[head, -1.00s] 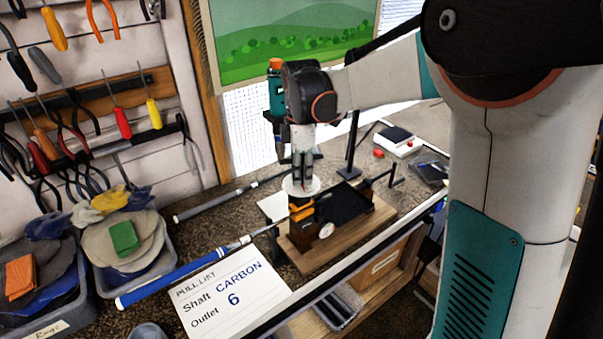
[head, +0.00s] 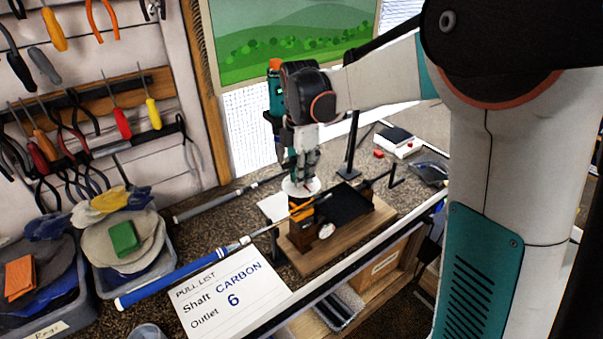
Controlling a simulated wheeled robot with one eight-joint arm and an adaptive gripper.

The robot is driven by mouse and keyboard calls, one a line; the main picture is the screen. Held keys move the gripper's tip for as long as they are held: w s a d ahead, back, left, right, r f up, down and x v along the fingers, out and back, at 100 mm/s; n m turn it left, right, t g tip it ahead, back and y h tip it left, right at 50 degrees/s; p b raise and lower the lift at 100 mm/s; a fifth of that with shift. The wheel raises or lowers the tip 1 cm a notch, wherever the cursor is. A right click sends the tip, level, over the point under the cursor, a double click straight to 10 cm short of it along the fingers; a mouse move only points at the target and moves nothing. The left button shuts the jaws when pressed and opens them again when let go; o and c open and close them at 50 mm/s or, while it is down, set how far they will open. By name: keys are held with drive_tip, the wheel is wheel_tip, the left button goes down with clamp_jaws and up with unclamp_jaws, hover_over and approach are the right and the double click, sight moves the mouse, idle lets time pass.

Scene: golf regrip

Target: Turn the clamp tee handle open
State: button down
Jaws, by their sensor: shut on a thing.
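The clamp (head: 300,212), black and orange with a pale round top, stands on a wooden base board (head: 325,253) on the bench. My gripper (head: 301,182) points straight down over the clamp's top. Its fingers are shut on the tee handle, which is mostly hidden between and behind them. A golf club with a blue grip (head: 175,280) lies slanting toward the clamp, its shaft passing at the clamp's orange part.
A pull list card reading Shaft CARBON, Outlet 6 (head: 232,298) lies in front. A second club with a grey grip (head: 205,208) lies behind. A black post (head: 352,150) and a white box (head: 398,142) are at right.

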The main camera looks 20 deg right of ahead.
drive_tip(key=c, duration=1.6)
unclamp_jaws()
drive_tip(key=r, duration=1.2)
drive_tip(key=shift+w, duration=0.2)
drive_tip(key=s+f+m+t+b, duration=0.7)
drive_tip(key=s+f+m+b, duration=0.6)
drive_tip(key=s+f+m, duration=0.7)
drive_tip(key=s, duration=0.3)
drive_tip(key=shift+s+f+t, duration=0.25)
drive_tip(key=shift+f+t, duration=0.05)
drive_tip(key=shift+f, duration=0.05)
